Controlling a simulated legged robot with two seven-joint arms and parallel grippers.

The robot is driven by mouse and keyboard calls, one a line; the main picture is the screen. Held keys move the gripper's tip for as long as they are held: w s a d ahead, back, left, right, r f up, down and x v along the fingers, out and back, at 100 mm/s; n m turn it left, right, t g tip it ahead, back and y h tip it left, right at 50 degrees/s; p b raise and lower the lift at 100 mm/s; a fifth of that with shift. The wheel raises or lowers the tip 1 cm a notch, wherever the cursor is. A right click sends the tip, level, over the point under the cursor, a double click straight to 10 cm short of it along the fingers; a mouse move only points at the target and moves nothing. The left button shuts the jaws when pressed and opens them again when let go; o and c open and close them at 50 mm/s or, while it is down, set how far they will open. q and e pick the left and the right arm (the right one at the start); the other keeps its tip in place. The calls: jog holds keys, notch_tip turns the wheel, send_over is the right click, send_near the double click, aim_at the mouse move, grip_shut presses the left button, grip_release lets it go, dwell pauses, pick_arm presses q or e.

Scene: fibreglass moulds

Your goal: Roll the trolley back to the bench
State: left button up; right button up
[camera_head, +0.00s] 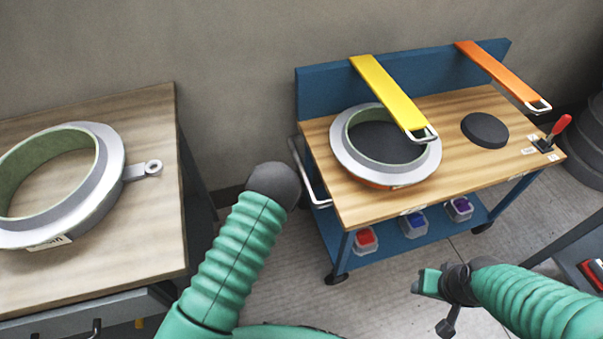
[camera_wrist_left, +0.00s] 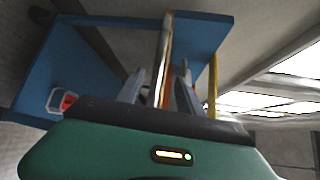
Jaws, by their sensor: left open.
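The trolley (camera_head: 370,208) has a wooden top, a blue frame and castors, and stands right of centre, apart from the bench. Its chrome handle (camera_head: 318,188) is on its left end. The wooden bench (camera_head: 150,215) is at left, with a floor gap between them. My left arm reaches up towards the handle; its dark rounded end hides the gripper in the head view. In the left wrist view my left gripper (camera_wrist_left: 160,82) is open, facing the trolley's end. A pale strip lies between the fingers; contact cannot be told. My right gripper (camera_head: 440,285) is in front of the trolley, its jaws unclear.
A ring mould (camera_head: 75,222) with a tab lies on the bench. The trolley carries another ring mould (camera_head: 345,160), yellow (camera_head: 385,88) and orange (camera_head: 495,70) straps, a dark disc (camera_head: 485,130) and a red-handled clamp (camera_head: 555,133). Small bins (camera_head: 413,224) sit on its lower shelf.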

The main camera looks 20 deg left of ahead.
aim_at(301, 170)
pick_arm(q)
jog(key=b+x, duration=0.2)
jog(key=x, duration=1.2)
jog(key=shift+b, duration=0.4)
jog(key=shift+s, duration=0.1)
grip_shut()
jog(key=shift+f, duration=0.1)
jog(key=shift+s+f, duration=0.1)
jog(key=shift+f, duration=0.05)
